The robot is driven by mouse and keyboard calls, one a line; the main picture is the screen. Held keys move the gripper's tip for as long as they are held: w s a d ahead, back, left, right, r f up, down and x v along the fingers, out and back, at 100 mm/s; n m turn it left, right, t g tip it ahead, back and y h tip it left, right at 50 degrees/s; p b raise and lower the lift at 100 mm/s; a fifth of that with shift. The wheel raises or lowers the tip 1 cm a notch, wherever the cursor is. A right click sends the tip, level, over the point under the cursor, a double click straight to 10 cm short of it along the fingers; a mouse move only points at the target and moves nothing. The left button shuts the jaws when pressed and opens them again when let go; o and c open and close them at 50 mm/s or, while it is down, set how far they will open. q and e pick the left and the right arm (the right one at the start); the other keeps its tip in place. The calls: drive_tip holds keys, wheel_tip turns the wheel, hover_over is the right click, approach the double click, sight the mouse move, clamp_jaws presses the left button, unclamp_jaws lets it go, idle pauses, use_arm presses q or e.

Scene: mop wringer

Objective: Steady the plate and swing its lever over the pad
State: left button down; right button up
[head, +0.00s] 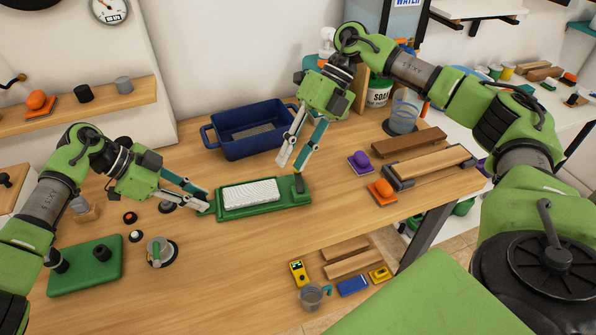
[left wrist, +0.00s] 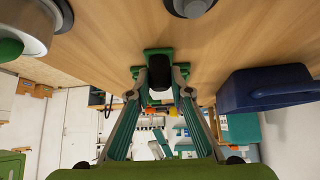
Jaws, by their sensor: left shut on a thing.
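A green plate (head: 226,213) lies on the table and bears a white ribbed pad (head: 250,194). At the plate's right end stands a short dark lever (head: 299,184), beside the pad and not over it. My left gripper (head: 205,204) is shut on the plate's left end. In the left wrist view a dark block (left wrist: 160,70) on a green base (left wrist: 158,52) shows between the left fingers (left wrist: 158,90). My right gripper (head: 293,163) is open and empty, pointing down just above the plate's right end near the lever.
A blue tub (head: 250,140) stands behind the plate. A purple block (head: 361,162), an orange block (head: 382,191) and wooden boards (head: 408,141) are at the right. A metal mug (head: 160,251) and a green board (head: 85,266) are at the front left. The table in front of the plate is clear.

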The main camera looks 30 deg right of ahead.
sight(299, 176)
drive_tip(key=w+d+n+h, duration=0.1)
drive_tip(key=h, duration=0.1)
drive_tip(key=w+d+n+h, duration=0.1)
drive_tip(key=h, duration=0.2)
drive_tip(key=w+d+r+n+t+h, duration=0.1)
drive_tip(key=w+h, duration=0.1)
drive_tip(key=shift+d+h, duration=0.15)
drive_tip(key=shift+h, duration=0.15)
drive_tip(key=shift+f, duration=3.45)
clamp_jaws()
drive_tip(key=shift+n, duration=0.3)
